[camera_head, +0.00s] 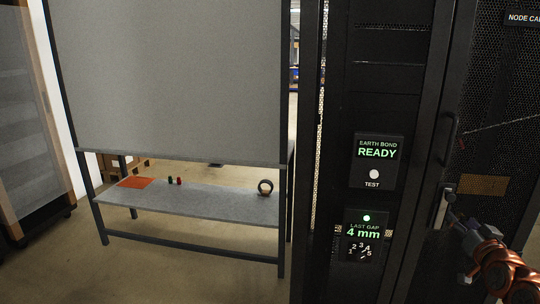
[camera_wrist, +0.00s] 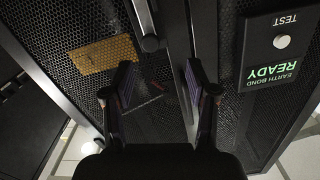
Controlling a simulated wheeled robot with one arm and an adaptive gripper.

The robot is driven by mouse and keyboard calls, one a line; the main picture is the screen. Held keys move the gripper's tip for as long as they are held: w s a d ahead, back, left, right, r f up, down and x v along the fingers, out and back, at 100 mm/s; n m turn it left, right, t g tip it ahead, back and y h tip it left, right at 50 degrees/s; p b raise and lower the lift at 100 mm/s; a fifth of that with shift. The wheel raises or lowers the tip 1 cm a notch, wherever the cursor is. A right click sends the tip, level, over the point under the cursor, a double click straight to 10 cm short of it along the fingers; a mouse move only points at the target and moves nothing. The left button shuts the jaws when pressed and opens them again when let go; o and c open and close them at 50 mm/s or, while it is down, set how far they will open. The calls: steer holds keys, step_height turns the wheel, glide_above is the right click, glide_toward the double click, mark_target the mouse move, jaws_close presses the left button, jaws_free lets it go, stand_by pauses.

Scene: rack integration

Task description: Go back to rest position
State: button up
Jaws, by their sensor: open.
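My gripper (camera_wrist: 158,88) is open in the wrist view, its two fingers apart with nothing held between them. It faces the dark mesh door of the rack (camera_wrist: 160,115). A grey door handle (camera_wrist: 147,22) shows beyond the fingers, apart from them in the picture. In the head view my copper-coloured arm comes in at the lower right, and my gripper (camera_head: 455,212) is beside the light latch handle (camera_head: 440,208) on the black rack. Whether it touches the handle is not clear there.
The rack carries an earth bond panel (camera_head: 375,160) reading READY and a gap panel (camera_head: 364,235) reading 4 mm. Open floor lies in front.

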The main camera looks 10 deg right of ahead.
steer(key=s+a+f+n+g+y+p, duration=0.1)
steer(key=a+f+n+g+y, duration=0.2)
steer(key=a, duration=0.9)
steer(key=a+f+n+g+y+p, duration=0.1)
steer(key=a+f+n+g+y, duration=0.3)
steer(key=a, duration=0.7)
steer(key=s+a+g, duration=0.5)
steer(key=s+a, duration=0.3)
steer(key=s, duration=0.7)
steer(key=s+a+r+m+g+h+p, duration=0.1)
steer(key=s+a+g, duration=0.5)
steer(key=s, duration=0.8)
steer(key=a, duration=0.2)
steer(key=shift+s+a+h, duration=0.3)
steer(key=shift+s+a, duration=0.05)
